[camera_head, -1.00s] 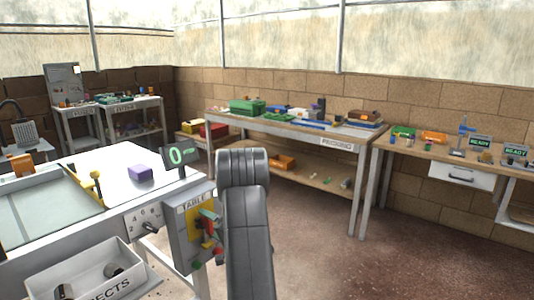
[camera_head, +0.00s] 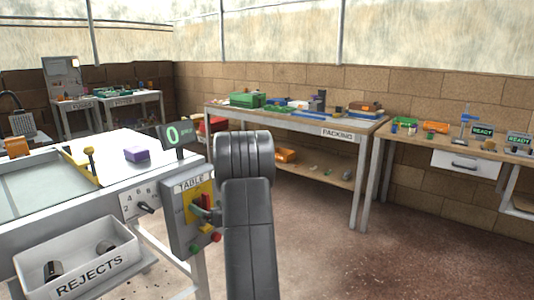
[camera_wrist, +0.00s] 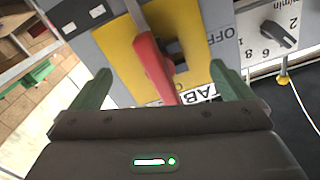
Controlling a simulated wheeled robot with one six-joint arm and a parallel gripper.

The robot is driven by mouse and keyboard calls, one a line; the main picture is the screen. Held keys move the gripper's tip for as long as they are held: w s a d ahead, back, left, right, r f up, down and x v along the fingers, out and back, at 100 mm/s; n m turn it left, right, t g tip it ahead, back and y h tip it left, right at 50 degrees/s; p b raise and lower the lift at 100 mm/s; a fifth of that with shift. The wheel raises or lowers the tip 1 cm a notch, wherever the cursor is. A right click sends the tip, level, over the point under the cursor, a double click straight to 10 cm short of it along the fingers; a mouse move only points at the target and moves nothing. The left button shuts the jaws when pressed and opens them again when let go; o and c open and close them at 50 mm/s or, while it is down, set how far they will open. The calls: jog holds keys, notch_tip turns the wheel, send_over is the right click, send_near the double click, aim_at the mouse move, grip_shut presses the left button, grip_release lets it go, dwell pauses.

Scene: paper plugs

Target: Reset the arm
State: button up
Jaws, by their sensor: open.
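In the wrist view, the two green fingers of my gripper (camera_wrist: 161,80) stand wide apart, with nothing clamped between them. A red lever handle (camera_wrist: 152,66) on a yellow plate (camera_wrist: 195,62) lies between and beyond the fingers. Whether a finger touches it, I cannot tell. In the head view, my grey arm (camera_head: 247,215) rises in front of the grey TABLE control box (camera_head: 181,238). The gripper is mostly hidden behind the arm and hard to pick out there.
A numbered dial (camera_head: 146,207) sits left of the box, and a display (camera_head: 173,135) reads 0 above it. A white REJECTS bin (camera_head: 100,281) holds dark parts. A purple block (camera_head: 137,154) lies on the white table. Open floor (camera_head: 320,255) lies right of my arm.

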jog(key=shift+n+b, duration=1.15)
jog(key=shift+n, duration=0.55)
